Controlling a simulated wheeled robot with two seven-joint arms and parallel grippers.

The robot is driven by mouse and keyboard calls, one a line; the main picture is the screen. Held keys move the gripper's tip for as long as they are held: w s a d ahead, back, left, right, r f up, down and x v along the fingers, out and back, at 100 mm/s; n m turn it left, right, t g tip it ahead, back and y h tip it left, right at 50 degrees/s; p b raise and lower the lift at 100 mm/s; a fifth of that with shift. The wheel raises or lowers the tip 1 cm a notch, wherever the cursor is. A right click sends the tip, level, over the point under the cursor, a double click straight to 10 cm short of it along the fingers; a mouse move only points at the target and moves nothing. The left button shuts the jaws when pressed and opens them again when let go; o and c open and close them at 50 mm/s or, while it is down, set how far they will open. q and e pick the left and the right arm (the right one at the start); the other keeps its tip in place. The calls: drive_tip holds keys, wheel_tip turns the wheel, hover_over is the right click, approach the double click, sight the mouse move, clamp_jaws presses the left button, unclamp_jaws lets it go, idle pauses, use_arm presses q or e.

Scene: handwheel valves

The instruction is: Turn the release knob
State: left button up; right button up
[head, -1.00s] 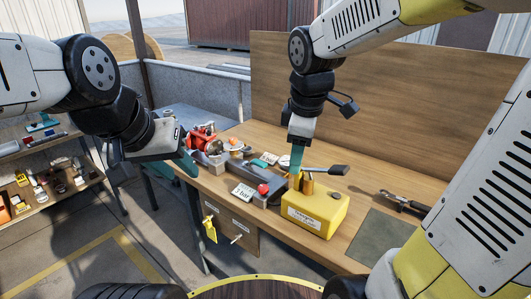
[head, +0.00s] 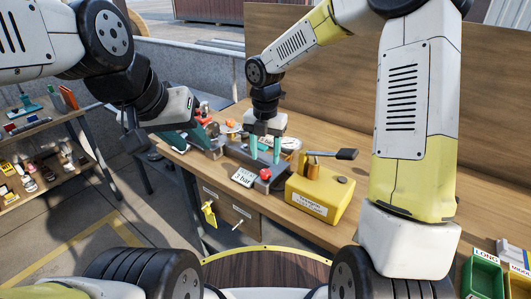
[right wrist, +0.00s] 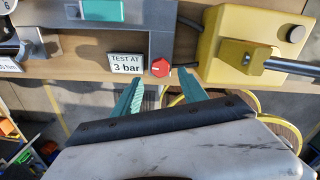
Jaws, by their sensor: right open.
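A small red knob (head: 265,173) sits on the near end of a grey unit on the bench. It also shows in the right wrist view (right wrist: 160,67), just beyond my right fingertips and between their lines. A "TEST AT 3 bar" label (right wrist: 126,64) stands left of it. My right gripper (head: 265,150) has its teal fingers apart, pointing down near the knob. I cannot tell whether they touch it; nothing is held. My left gripper (head: 200,138) is over the bench's left end, away from the knob; its jaw opening is unclear.
A yellow box (head: 318,198) with a black-handled lever stands close right of the knob. A red device (head: 203,110) and other items lie behind, to the left. A yellow tag (head: 209,213) hangs at the bench front. A wooden panel (head: 330,85) backs the bench.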

sight(265, 172)
drive_tip(key=shift+f, duration=2.6)
drive_tip(key=shift+c, duration=0.2)
drive_tip(key=c, duration=0.9)
